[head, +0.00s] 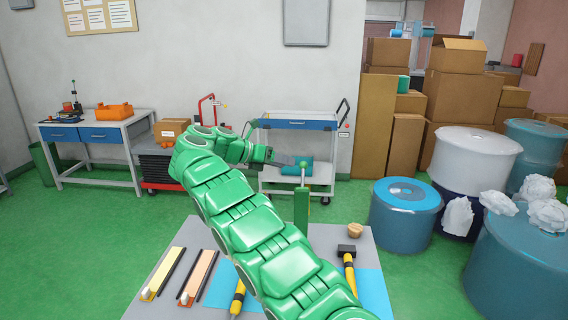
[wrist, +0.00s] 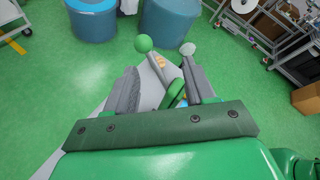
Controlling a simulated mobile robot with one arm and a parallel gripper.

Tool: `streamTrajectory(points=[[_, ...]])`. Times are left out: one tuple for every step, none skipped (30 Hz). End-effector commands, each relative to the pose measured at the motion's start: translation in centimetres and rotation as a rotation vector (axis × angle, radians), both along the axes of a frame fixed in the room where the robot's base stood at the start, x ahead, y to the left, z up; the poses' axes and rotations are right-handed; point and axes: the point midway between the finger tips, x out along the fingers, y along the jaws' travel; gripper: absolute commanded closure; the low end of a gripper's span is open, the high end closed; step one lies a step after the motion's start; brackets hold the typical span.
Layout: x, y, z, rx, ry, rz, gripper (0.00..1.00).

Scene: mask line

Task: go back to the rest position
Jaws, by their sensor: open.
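My green arm (head: 235,210) reaches from the lower right of the head view up and back over the grey worktable (head: 155,307). My gripper (head: 285,160) is at its far end, above the table and in front of the cart. In the wrist view my gripper (wrist: 160,82) has its two grey fingers apart, with nothing held between them. A green ball (wrist: 143,43) on a rod shows between and beyond the fingers; in the head view a green ball (head: 303,163) stands close to the fingertips, above a green post (head: 302,207). I cannot tell whether they touch.
The table holds two strip-like pieces (head: 165,272), a hammer (head: 348,262), a blue mat (head: 372,292) and a small brown bowl-like piece (head: 355,230). Blue drums (head: 405,215) stand at right, a cart (head: 297,123) behind. Green floor is open at left.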

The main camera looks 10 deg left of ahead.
Motion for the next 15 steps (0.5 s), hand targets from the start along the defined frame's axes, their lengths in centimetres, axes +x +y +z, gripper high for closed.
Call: streamTrajectory(points=[[0.0, 0.0, 0.0, 0.000, 0.000, 0.000, 0.46], [0.0, 0.0, 0.0, 0.000, 0.000, 0.000, 0.46], [0.0, 0.0, 0.0, 0.000, 0.000, 0.000, 0.46], [0.0, 0.0, 0.0, 0.000, 0.000, 0.000, 0.46], [0.0, -0.1, 0.0, 0.001, 0.000, -0.002, 0.46], [0.0, -0.2, 0.1, 0.001, -0.001, -0.004, 0.46], [0.0, -0.4, 0.1, 0.003, -0.004, -0.006, 0.46], [0.0, -0.7, 0.2, 0.005, -0.007, -0.011, 0.46], [-0.1, -1.1, 0.4, 0.010, -0.013, -0.020, 0.46], [-0.1, -1.5, 0.5, 0.015, -0.019, -0.028, 0.46], [-0.2, -2.0, 0.8, 0.021, -0.028, -0.037, 0.46], [-0.3, -2.8, 1.2, 0.032, -0.041, -0.052, 0.46], [-0.5, -3.4, 1.5, 0.041, -0.052, -0.063, 0.46], [-0.6, -4.1, 1.7, 0.049, -0.061, -0.076, 0.46], [-0.8, -5.1, 1.9, 0.060, -0.073, -0.096, 0.46]])
